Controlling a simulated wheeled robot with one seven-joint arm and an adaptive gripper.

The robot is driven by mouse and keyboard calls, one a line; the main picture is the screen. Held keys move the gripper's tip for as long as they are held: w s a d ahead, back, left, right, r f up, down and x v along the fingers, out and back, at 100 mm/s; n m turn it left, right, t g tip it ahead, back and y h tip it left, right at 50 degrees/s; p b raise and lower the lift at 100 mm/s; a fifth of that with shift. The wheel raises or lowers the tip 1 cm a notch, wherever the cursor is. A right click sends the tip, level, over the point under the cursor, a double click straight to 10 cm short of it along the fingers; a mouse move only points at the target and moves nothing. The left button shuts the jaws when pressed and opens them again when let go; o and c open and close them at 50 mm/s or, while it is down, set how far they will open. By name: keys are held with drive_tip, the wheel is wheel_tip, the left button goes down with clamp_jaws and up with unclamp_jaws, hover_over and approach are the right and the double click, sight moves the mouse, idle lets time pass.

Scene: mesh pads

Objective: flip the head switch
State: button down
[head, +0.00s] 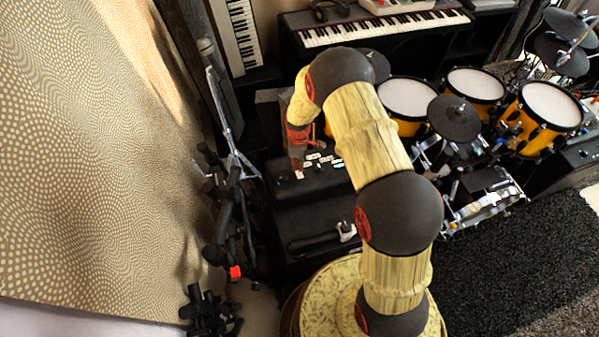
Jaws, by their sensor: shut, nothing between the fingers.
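My arm reaches up and over from the base, and my gripper (297,168) points down at the left end of a black box-like surface (308,188). It is shut and empty. Several small white and pale pieces (318,161) lie or stand on that surface just right of the fingertips. I cannot tell which of them, if any, is the head switch, or whether the fingers touch anything. My forearm hides part of the surface to the right.
Yellow drums with white heads (408,97) and a dark round pad (454,118) stand to the right. A keyboard (385,27) is behind. Black stands (232,215) crowd the left beside a dotted curtain (90,150). A dark rug (500,265) lies at right.

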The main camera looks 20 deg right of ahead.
sight(299, 173)
drive_tip(key=shift+r+p, duration=1.4)
drive_tip(key=shift+r, duration=1)
drive_tip(key=shift+s+m, duration=0.4)
drive_tip(key=shift+m, duration=0.4)
drive_tip(key=s+m+g, duration=0.2)
drive_tip(key=s, duration=0.4)
drive_tip(key=s+r+m+t, duration=0.2)
drive_tip(key=s+r, duration=0.5)
drive_tip(key=r, duration=0.8)
drive_tip(key=s+r+m+t, duration=0.3)
drive_tip(key=s+r, duration=0.5)
drive_tip(key=r, duration=0.7)
drive_tip(key=s+r+m+t, duration=0.2)
drive_tip(key=s+r, duration=0.6)
drive_tip(key=r, duration=0.7)
drive_tip(key=shift+s+m+t, duration=0.15)
drive_tip(key=shift+m+t, duration=0.15)
drive_tip(key=shift+m, duration=0.4)
